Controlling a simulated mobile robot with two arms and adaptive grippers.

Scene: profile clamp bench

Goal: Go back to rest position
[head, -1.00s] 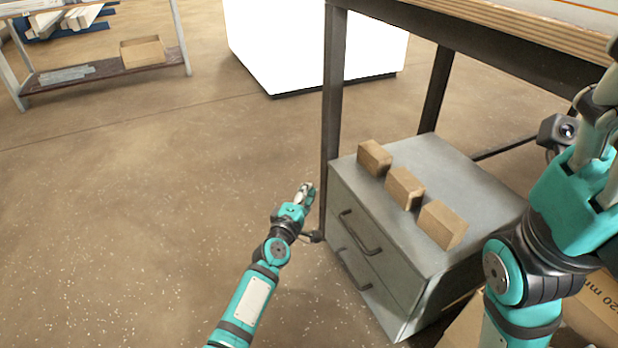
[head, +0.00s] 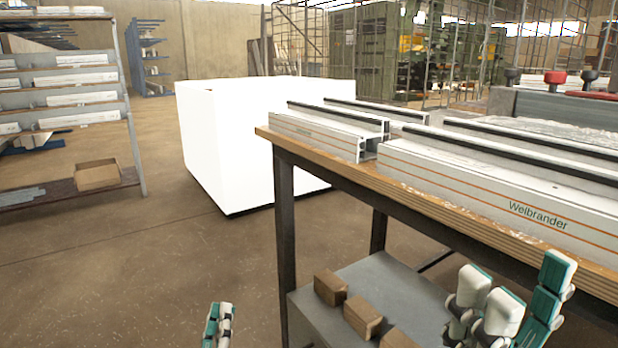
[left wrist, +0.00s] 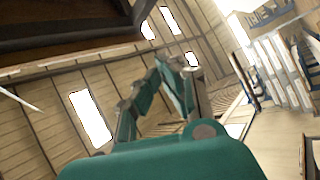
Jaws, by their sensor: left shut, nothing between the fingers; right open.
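My left gripper (head: 218,325) shows at the bottom of the head view, left of the bench leg and over open floor. It is shut with nothing in it. In the left wrist view its fingers (left wrist: 155,95) point up toward the hall's wall and windows. My right gripper (head: 505,305) is at the lower right of the head view, in front of the bench's front edge. Its fingers are spread apart and hold nothing. The rest of both arms is outside the head view.
The workbench (head: 450,228) carries long aluminium profiles (head: 480,190). Below it, several brown blocks (head: 362,317) stand on a grey drawer cabinet (head: 385,275). A white box (head: 240,140) stands behind. A shelf rack (head: 135,110) is at the left. The floor at left is clear.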

